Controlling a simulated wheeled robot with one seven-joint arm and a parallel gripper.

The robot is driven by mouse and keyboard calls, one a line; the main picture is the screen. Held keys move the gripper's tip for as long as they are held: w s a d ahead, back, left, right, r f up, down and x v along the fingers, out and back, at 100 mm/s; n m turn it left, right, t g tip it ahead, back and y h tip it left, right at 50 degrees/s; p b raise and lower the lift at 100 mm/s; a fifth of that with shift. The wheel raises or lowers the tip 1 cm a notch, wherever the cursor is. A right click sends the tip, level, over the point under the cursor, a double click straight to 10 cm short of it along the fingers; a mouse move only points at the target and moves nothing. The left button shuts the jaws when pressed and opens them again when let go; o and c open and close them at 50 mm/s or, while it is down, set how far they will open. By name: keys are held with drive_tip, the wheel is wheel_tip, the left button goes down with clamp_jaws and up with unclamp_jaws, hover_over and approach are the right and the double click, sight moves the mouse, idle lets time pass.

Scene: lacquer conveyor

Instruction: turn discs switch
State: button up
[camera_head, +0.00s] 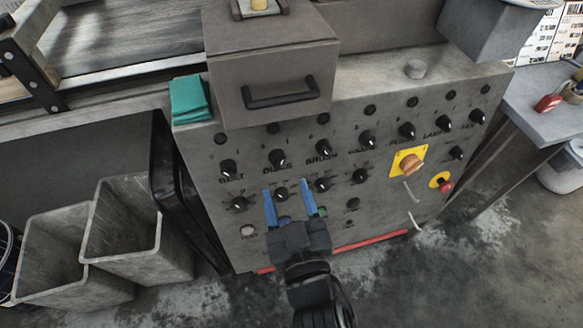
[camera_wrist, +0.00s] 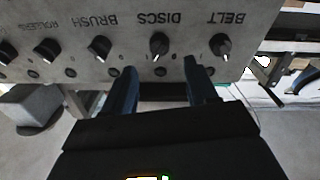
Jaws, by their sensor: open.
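The discs switch is a round black knob with a pale pointer line. In the head view the discs switch (camera_head: 277,157) sits in the upper knob row, just above the label DISCS. In the wrist view, where the lettering is upside down, the discs switch (camera_wrist: 158,45) is just beyond the gap between the fingers. My gripper (camera_head: 290,188) has two blue fingers and is open and empty. In the head view it reaches up at the panel below the discs switch, with a lower-row knob (camera_head: 281,194) showing between its fingers. The fingers (camera_wrist: 160,70) appear apart from the discs switch.
The belt knob (camera_head: 228,168) and brush knob (camera_head: 323,147) flank the discs switch. A yellow-plated rotary switch (camera_head: 409,161) and a red button (camera_head: 445,185) are at the right. A drawer-like box with a handle (camera_head: 281,92) juts out above. Grey bins (camera_head: 137,230) stand at the left.

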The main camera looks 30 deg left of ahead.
sight(279, 165)
drive_tip(key=p+x, duration=0.2)
drive_tip(key=x, duration=0.3)
drive_tip(key=shift+w+r, duration=0.1)
drive_tip(key=shift+r, duration=0.1)
drive_tip(key=shift+w+a+f, duration=0.2)
drive_tip(key=shift+w+a, duration=0.25)
drive_tip(key=shift+a, duration=0.1)
drive_tip(key=shift+p, duration=0.35)
drive_tip(key=c, duration=1)
